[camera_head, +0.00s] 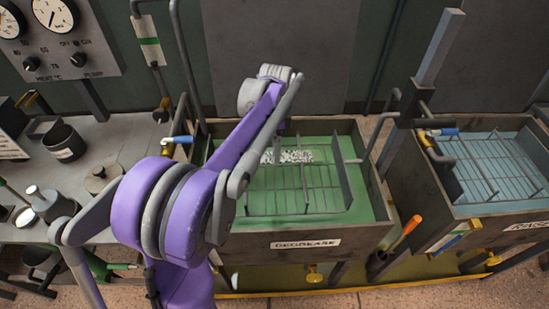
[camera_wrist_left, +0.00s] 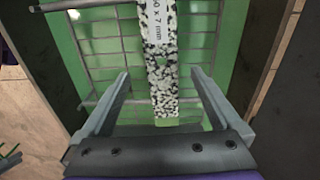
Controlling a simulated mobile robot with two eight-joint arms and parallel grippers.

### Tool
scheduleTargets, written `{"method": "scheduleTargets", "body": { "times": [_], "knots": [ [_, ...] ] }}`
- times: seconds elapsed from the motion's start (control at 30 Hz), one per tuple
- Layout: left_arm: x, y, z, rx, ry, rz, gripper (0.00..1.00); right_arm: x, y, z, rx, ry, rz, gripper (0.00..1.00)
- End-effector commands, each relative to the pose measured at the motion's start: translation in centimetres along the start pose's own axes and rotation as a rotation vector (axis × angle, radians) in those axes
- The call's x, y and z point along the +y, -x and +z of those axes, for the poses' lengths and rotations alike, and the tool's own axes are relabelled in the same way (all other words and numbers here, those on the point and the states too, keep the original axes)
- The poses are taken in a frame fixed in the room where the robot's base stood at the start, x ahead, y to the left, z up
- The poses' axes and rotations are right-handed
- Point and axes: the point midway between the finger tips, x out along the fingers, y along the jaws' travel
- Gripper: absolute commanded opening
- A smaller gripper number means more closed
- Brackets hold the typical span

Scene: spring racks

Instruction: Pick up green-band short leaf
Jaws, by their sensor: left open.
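A speckled black-and-white leaf (camera_wrist_left: 163,70) lies lengthwise in the left wrist view, with a white label reading partly "0 x 7 mm" and a small green end nearest me. In the head view the speckled leaf (camera_head: 287,156) shows at the back of the wire rack (camera_head: 300,200) in the green tank marked DEGREASE. My left gripper (camera_wrist_left: 160,73) is open. Its two fingers stand apart on either side of the leaf's near part, with a visible gap on each side. In the head view the arm hides the fingers. My right gripper is not in view.
The tank's dark walls (camera_wrist_left: 268,75) rise close to the gripper. A second tank with a blue interior (camera_head: 490,165) stands to the right, beside a grey post (camera_head: 437,50). An orange-handled tool (camera_head: 411,225) is at the tank's front right. Cups and a gauge panel stand left.

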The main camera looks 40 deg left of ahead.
Motion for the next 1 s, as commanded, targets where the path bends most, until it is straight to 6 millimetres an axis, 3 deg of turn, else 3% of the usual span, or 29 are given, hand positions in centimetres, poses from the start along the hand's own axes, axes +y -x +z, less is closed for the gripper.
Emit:
{"method": "scheduleTargets", "body": {
  "times": [0.3, 0.57, 1.0],
  "knots": [
    [-0.3, -4.2, 0.4, 0.000, 0.000, 0.000, 0.97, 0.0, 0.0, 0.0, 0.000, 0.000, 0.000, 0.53],
    [-0.3, -4.5, 0.4, 0.000, 0.001, 0.000, 0.97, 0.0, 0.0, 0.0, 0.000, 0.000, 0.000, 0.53],
    [-0.3, -4.4, 0.4, 0.000, 0.001, -0.001, 0.20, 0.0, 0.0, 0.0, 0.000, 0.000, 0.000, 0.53]
  ]
}}
